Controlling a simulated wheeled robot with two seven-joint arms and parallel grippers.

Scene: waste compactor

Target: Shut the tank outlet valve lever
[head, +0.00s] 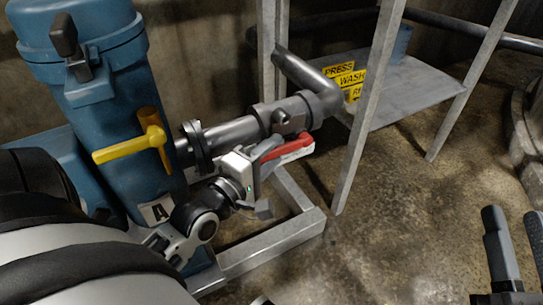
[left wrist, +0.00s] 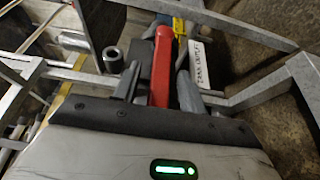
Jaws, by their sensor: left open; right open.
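The red valve lever (head: 288,147) sticks out to the right from below the grey outlet pipe (head: 235,132). My left gripper (head: 272,150) is at the lever, and its body hides the lever's left part. In the left wrist view the red lever (left wrist: 161,65) lies between the two fingers of my left gripper (left wrist: 157,88), which is open. I cannot tell whether either finger touches it. A white tag reading "TANK OUTLET" (left wrist: 197,80) is just right of the lever. My right gripper (head: 516,235) is open and empty at the lower right.
A blue tank (head: 110,100) with a yellow T-handle (head: 128,151) stands at the left. A grey metal frame (head: 275,250) runs below the pipe, with upright legs (head: 362,110) close to its right. A yellow "PRESS WASH" sign (head: 345,78) is behind.

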